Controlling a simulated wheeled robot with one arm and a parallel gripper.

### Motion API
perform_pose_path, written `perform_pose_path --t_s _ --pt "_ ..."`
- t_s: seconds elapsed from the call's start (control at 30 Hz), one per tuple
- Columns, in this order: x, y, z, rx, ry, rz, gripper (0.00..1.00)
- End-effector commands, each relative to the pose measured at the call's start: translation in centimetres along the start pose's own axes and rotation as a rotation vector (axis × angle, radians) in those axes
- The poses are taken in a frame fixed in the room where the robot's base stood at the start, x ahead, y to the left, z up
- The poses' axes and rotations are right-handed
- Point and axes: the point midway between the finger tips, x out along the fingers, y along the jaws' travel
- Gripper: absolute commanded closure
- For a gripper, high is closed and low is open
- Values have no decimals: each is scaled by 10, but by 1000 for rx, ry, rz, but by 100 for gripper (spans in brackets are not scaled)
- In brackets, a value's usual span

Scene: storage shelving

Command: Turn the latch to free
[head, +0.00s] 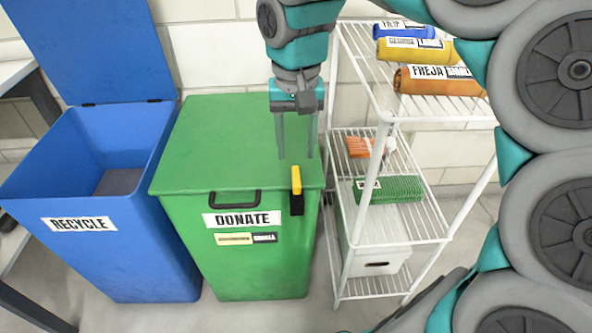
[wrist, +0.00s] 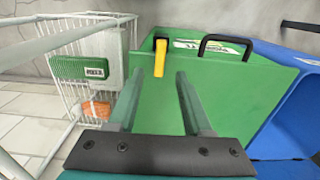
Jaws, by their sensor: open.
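The latch (head: 296,181) is a yellow handle on a black mount at the right end of the green bin's front edge. In the head view the yellow part stands upright. The latch also shows in the wrist view (wrist: 160,57), beyond my fingertips. The green DONATE bin (head: 205,150) has its lid shut. My gripper (head: 296,157) is open and empty, pointing down above the right part of the lid, behind the latch. Its two fingers also show in the wrist view (wrist: 181,74), apart from the latch.
A blue RECYCLE bin (head: 150,225) with its lid raised stands to the left. A white wire shelf (head: 420,232) with rolled cloths and other items stands close on the right. The green bin has a black handle (head: 237,198) left of the latch. The space above the lid is clear.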

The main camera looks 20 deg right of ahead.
Motion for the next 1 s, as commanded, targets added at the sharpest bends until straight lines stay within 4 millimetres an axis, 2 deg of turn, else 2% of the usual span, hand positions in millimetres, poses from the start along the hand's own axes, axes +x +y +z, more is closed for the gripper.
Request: perform_pose_path --t_s 0.4,0.73,1.0 --pt "57 0 1 -2 -1 0 50" --pt "64 0 1 -2 -1 0 50" --pt "64 0 1 -2 -1 0 80"
